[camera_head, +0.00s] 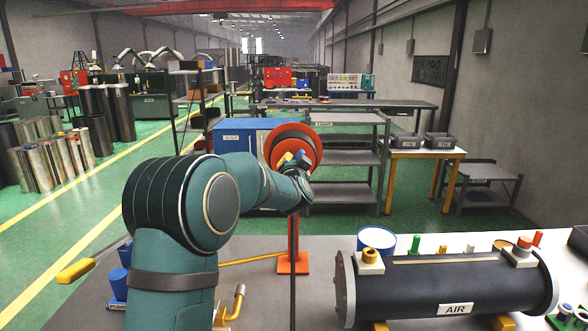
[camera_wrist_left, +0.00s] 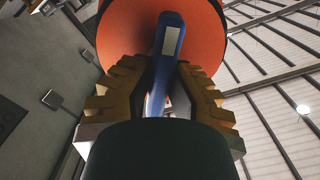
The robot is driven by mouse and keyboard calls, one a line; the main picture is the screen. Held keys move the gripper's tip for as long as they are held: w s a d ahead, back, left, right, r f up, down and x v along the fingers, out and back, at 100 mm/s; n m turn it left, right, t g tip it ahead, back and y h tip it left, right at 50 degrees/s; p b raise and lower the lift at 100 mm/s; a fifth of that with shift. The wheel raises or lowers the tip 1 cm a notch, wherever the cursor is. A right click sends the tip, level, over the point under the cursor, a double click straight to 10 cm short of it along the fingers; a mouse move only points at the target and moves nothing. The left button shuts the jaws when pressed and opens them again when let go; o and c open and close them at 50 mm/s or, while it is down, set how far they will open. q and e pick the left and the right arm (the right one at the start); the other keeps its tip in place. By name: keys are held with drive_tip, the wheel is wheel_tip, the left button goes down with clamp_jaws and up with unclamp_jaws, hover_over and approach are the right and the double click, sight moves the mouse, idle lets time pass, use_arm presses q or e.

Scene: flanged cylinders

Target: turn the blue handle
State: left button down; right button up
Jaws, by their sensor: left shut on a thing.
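The blue handle (camera_wrist_left: 168,42) stands in front of an orange-red round disc (camera_wrist_left: 118,38) in the left wrist view. In the head view the disc (camera_head: 293,138) has a dark ring and sits on an orange post. My left gripper (camera_wrist_left: 162,80) has its two ridged, brass-coloured fingers on either side of the handle, shut on it. In the head view my left arm reaches forward to the disc, and the gripper (camera_head: 299,163) is small there and partly hidden by my wrist. My right gripper is in neither view.
A black flanged cylinder marked AIR (camera_head: 450,285) lies on the near table at right, beside a white-and-blue can (camera_head: 377,241). The post's orange base (camera_head: 294,263) stands on the table. A grey shelf rack (camera_head: 345,160) and a blue cabinet (camera_head: 250,130) stand behind.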

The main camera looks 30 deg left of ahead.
use_arm(q)
drive_tip(key=n+b, duration=0.1)
drive_tip(key=n, duration=0.2)
drive_tip(key=n+b, duration=0.1)
drive_tip(key=n, duration=0.2)
drive_tip(key=shift+s+a+r+n+b, duration=0.1)
drive_tip(key=shift+a+r+n+b, duration=0.1)
drive_tip(key=shift+n+b, duration=0.15)
drive_tip(key=n+b, duration=0.3)
drive_tip(key=n, duration=0.2)
drive_tip(key=shift+a+n, duration=0.1)
drive_tip(key=shift+n, duration=0.15)
drive_tip(key=n+b, duration=0.2)
drive_tip(key=n, duration=0.2)
drive_tip(key=shift+s+f, duration=0.1)
drive_tip(key=n+b, duration=0.2)
drive_tip(key=n, duration=0.2)
drive_tip(key=shift+a, duration=0.1)
drive_tip(key=n+b, duration=0.2)
drive_tip(key=n, duration=0.3)
drive_tip(key=shift+b, duration=0.3)
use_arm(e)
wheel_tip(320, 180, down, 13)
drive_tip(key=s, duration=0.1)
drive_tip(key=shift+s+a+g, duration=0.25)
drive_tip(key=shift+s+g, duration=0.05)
